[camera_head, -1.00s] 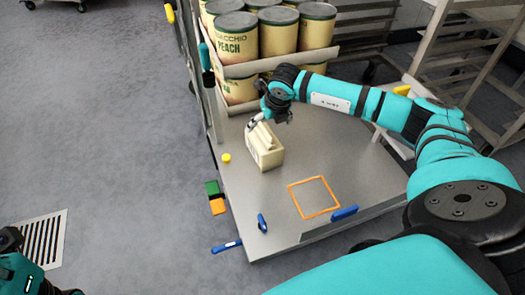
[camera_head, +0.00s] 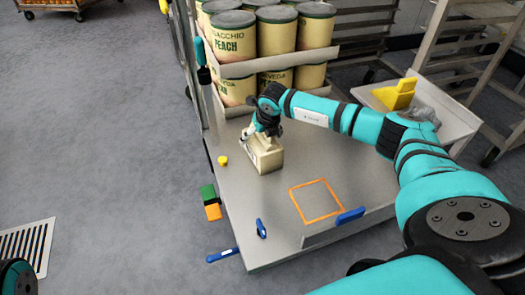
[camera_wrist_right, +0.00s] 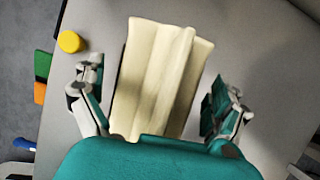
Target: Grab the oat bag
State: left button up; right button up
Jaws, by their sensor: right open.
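The oat bag (camera_head: 268,161) is a cream, block-shaped bag with a folded ridge on top. It stands on the metal cart top. My right gripper (camera_head: 260,139) is over its top in the head view and hides part of it. In the right wrist view the bag (camera_wrist_right: 158,80) lies between the two spread fingers of my right gripper (camera_wrist_right: 158,103). Gaps show on both sides, wider on the right, so the fingers look apart from the bag. Of my left arm only a piece shows at the lower left corner of the head view; its gripper is not visible.
Large peach cans (camera_head: 276,32) stand on a shelf behind the bag. A small yellow knob (camera_head: 223,160) is left of it. An orange square outline (camera_head: 317,201) marks the cart top (camera_head: 257,212) at front right. A blue-handled tool (camera_head: 261,228) lies near the front edge.

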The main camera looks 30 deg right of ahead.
jog(key=shift+f, duration=0.25)
dwell(0.5)
jog(key=c, duration=1.3)
jog(key=shift+r, duration=0.15)
jog(key=shift+c, duration=1)
